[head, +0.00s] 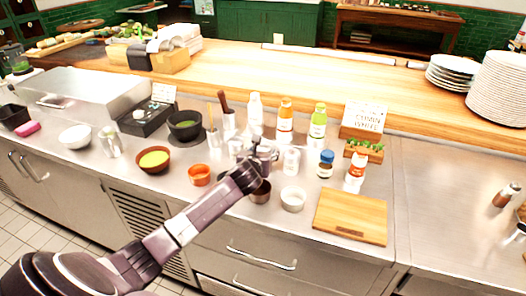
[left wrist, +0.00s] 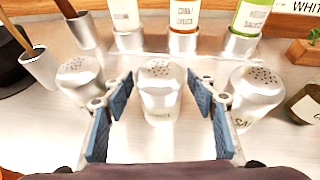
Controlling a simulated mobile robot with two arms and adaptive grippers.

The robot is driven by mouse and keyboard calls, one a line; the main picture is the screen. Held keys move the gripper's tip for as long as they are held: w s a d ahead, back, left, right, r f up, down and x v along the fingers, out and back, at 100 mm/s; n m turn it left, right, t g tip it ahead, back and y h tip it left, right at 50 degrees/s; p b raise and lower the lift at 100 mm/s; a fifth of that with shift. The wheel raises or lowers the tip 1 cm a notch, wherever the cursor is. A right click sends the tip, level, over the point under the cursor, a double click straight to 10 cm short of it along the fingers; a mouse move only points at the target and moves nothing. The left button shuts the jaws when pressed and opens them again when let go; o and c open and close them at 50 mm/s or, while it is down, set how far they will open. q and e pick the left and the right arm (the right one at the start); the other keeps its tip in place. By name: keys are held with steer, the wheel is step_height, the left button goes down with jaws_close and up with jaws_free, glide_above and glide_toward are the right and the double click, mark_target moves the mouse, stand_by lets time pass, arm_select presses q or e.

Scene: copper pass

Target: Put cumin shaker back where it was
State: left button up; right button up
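My left gripper (head: 262,158) is over the row of shakers on the steel counter. In the left wrist view its blue-padded fingers (left wrist: 160,130) are open, one on each side of a metal-topped shaker (left wrist: 158,95). The shaker stands upright on the counter, with a gap to both fingers. I cannot read its label clearly. A similar shaker (left wrist: 80,80) stands left of the fingers. Another (left wrist: 258,90), its label starting with "SA", stands to the right, close behind the right finger. I cannot tell which one is cumin. My right gripper is not in view.
Sauce bottles (head: 286,118) stand behind the shakers. A sign (head: 366,116) with "CUMIN" and "WHITE" stands at the back. A brown-bodied shaker (head: 506,196) is at far right.

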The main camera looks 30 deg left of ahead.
arm_select(q)
steer(key=shift+r, duration=0.2)
steer(key=v, duration=1.2)
steer(key=shift+f, duration=0.1)
stand_by(0.4)
